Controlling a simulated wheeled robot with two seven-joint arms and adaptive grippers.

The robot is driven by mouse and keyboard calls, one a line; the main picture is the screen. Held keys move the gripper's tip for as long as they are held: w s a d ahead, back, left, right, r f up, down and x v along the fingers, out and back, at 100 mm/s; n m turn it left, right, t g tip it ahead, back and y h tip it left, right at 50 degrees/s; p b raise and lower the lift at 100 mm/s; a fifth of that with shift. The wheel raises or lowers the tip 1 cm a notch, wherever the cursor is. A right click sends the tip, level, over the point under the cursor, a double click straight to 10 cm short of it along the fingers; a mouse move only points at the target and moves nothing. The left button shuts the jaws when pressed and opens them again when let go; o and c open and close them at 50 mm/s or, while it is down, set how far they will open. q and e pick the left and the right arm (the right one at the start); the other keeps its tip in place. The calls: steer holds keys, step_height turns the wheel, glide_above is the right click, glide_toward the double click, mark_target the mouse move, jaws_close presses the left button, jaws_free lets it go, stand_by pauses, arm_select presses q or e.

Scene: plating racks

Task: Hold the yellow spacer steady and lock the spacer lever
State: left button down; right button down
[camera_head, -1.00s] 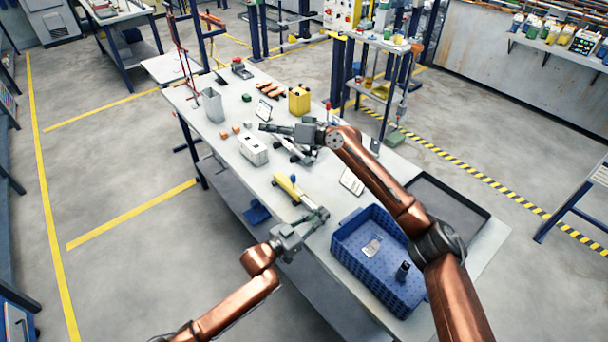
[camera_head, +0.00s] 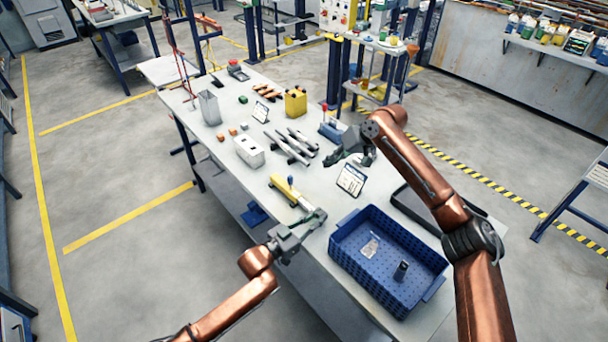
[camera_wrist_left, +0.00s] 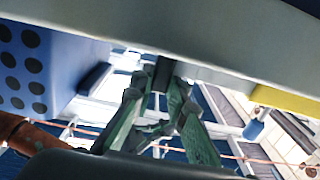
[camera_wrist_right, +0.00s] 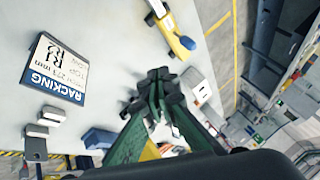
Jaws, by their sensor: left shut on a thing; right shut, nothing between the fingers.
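The yellow spacer (camera_head: 283,187) lies on the table near its front edge, with a grey end toward my left gripper. A small blue knob (camera_head: 290,180), apparently the lever's, stands on the spacer; the lever's exact angle is too small to tell. My left gripper (camera_head: 318,215) is shut on the spacer's grey end. In the left wrist view, yellow (camera_wrist_left: 290,102) shows at the right. My right gripper (camera_head: 333,160) is shut and empty, above the table and to the right of the spacer. In the right wrist view, the spacer (camera_wrist_right: 176,40) shows beyond the fingertips.
A blue crate (camera_head: 345,249) is at the table's near right. Dark bars (camera_head: 287,147), a white box (camera_head: 249,152) and a red-knobbed blue device (camera_head: 329,130) stand farther back. Table around the spacer's far side is clear.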

mark_target(290, 183)
steer(key=w+a+f, duration=0.2)
steer(key=a+f, duration=0.6)
steer(key=a, duration=0.1)
steer(key=shift+w+a, duration=0.15)
steer(key=shift+s+a+n+t+h, duration=0.3)
steer(key=shift+s+a+t+h, duration=0.2)
steer(key=shift+h, duration=0.2)
stand_by(0.6)
steer(key=shift+s+a+r+t+h, duration=0.2)
steer(key=shift+a+t+h, duration=0.1)
steer(key=shift+a+h, duration=0.15)
steer(key=s+a+t+h, duration=0.1)
steer(key=s+a+f+n+h, duration=0.1)
steer(key=a, duration=0.1)
steer(key=s+a+t+h, duration=0.1)
steer(key=shift+s+a+f+n+t, duration=0.2)
steer(key=shift+f+n+t, duration=0.1)
steer(key=shift+f+n, duration=0.1)
steer(key=shift+w+d, duration=0.15)
